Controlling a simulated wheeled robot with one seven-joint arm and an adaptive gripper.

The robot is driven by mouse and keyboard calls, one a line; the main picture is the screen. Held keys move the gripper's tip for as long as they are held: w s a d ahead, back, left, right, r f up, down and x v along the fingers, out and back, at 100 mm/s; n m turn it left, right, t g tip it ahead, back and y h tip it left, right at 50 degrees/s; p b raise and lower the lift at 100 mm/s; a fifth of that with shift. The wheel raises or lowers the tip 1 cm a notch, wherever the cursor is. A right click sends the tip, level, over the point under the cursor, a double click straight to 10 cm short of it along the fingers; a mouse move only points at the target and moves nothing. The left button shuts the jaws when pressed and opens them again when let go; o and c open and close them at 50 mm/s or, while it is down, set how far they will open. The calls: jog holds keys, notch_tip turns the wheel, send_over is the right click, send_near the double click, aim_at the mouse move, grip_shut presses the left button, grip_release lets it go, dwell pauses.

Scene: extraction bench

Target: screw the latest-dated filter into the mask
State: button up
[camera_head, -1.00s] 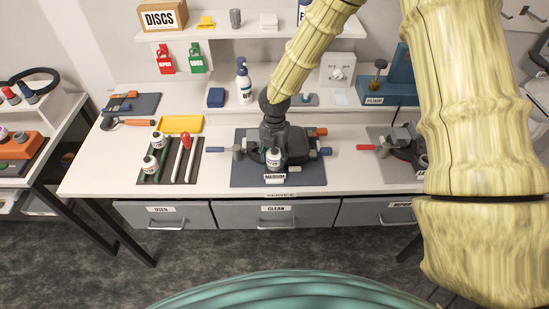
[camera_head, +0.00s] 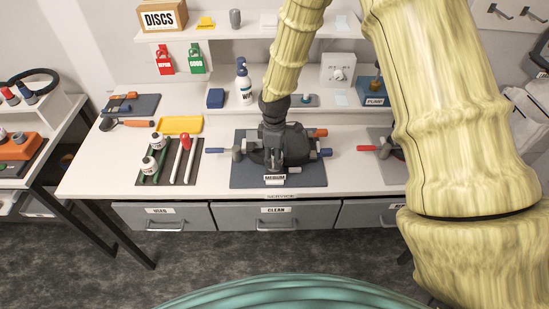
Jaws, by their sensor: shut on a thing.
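The white filter seen there a second ago is hidden behind the gripper.
Another mat at right is partly covered by my arm. Drawers labelled "USED" (camera_head: 161,216) and "CLEAN" (camera_head: 275,216) are shut.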

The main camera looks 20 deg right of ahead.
jog(key=m, duration=0.7)
jog(key=shift+m, duration=0.3)
jog(key=o, duration=1.2)
